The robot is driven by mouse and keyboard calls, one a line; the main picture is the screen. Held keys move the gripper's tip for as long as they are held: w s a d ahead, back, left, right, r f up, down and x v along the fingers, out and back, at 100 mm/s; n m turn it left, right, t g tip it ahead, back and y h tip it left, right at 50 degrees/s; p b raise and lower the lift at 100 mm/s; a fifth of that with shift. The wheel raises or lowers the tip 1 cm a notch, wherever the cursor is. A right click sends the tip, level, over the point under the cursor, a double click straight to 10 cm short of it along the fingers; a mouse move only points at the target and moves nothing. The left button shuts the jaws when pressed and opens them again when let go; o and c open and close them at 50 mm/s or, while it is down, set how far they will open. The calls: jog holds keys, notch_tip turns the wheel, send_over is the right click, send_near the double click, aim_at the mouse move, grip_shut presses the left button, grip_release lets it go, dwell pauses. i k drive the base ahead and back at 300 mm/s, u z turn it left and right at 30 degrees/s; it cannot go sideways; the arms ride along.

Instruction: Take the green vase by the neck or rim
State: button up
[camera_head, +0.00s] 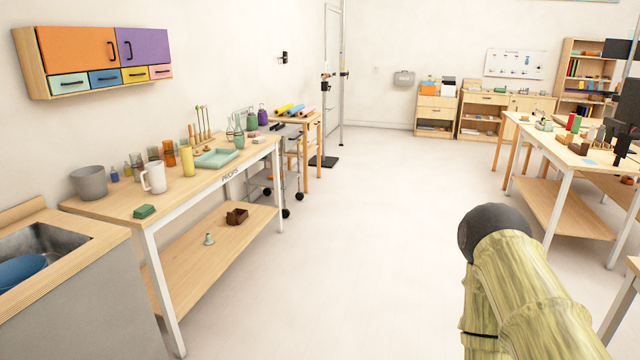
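A green vase-like vessel (238,138) with a narrow neck stands upright near the far end of the left table (190,190), behind a pale green tray (216,159). It is small in the picture, and thin stems or a second slim vessel seem to overlap its upper part. A rounder green object (252,122) is just behind it. My arm shows at the lower right as a pale, wood-grained link with a dark round end. My gripper cannot be made out in this view, and nothing of mine is near the vase.
On the left table are a white mug (154,177), a yellow cylinder (187,161), a grey bucket (89,183) and a green block (145,211). A sink counter (90,262) is at lower left. A cluttered table (560,150) stands right. The middle floor is clear.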

aim_at(239, 136)
jog(key=u, duration=0.15)
jog(key=i, duration=1.7)
jog(key=u, duration=0.45)
jog(key=i, duration=1.85)
jog(key=u, duration=0.35)
jog(key=i, duration=1.15)
jog(key=u, duration=0.15)
